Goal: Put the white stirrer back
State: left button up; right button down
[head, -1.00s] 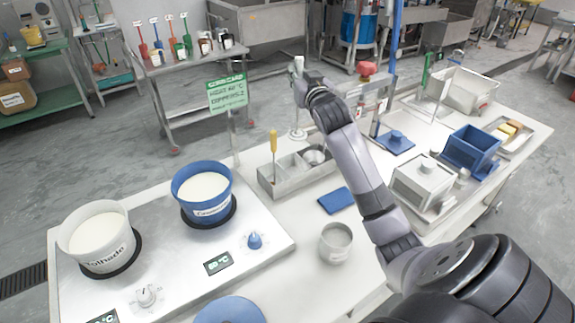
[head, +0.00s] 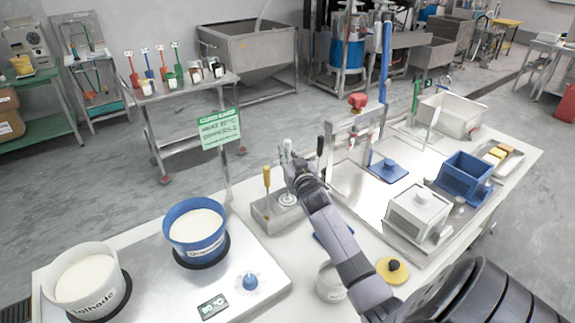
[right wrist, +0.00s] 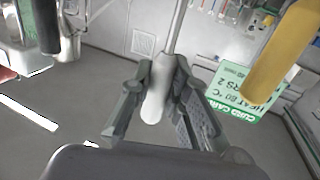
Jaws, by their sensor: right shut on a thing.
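The white stirrer is in my right gripper (head: 292,166). Its white handle (head: 287,147) stands roughly upright, and its round lower end shows over the grey divided holder (head: 275,218). I cannot tell whether that end touches the holder. In the right wrist view, the fingers (right wrist: 163,108) are closed around the white handle (right wrist: 152,108), with the thin shaft running up out of the picture. A yellow-handled tool (head: 267,177) stands upright in the holder, left of my gripper. Its yellow handle is close by at right in the wrist view (right wrist: 285,55). My left gripper is out of view.
A blue pot (head: 196,240) and a white pot (head: 92,297) stand on the hotplate at left. A green sign (head: 219,130) rises behind the holder. A metal frame with a red knob (head: 357,101) stands to the right. My forearm hides part of the table.

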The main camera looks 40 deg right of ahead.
notch_tip(320, 180, down, 4)
jog(key=shift+f, duration=0.25)
jog(key=c, duration=1.5)
grip_release()
jog(key=shift+c, duration=0.2)
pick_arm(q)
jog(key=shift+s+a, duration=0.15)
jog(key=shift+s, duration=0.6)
pick_arm(e)
jog(key=shift+r, duration=0.1)
